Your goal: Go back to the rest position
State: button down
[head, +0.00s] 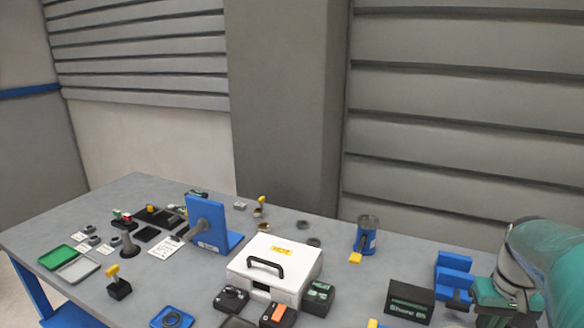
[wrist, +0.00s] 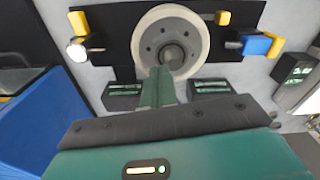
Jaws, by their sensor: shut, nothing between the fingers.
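My gripper (wrist: 158,88) is shut and empty in the wrist view, its green fingers together. Its tips lie just in front of the lower edge of a pale round wheel (wrist: 194,30) with a dark hub. I cannot tell whether they touch it. In the head view my teal arm (head: 550,262) reaches in at the right edge, above the right end of the grey table (head: 350,290). The fingertips cannot be made out there.
In the wrist view a blue body (wrist: 35,125) is close on the left, with small black boxes (wrist: 210,87) below the wheel.

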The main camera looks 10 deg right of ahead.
jog(key=a+r+n+t, duration=0.2)
jog(key=a, duration=1.2)
jog(key=s+a+r+n+t, duration=0.1)
jog(key=a+r+n+t, duration=0.1)
jog(key=a, duration=1.3)
jog(key=shift+n+t, duration=0.3)
jog(key=shift+t, duration=0.2)
jog(key=shift+s+d, duration=0.1)
jog(key=shift+d, duration=0.05)
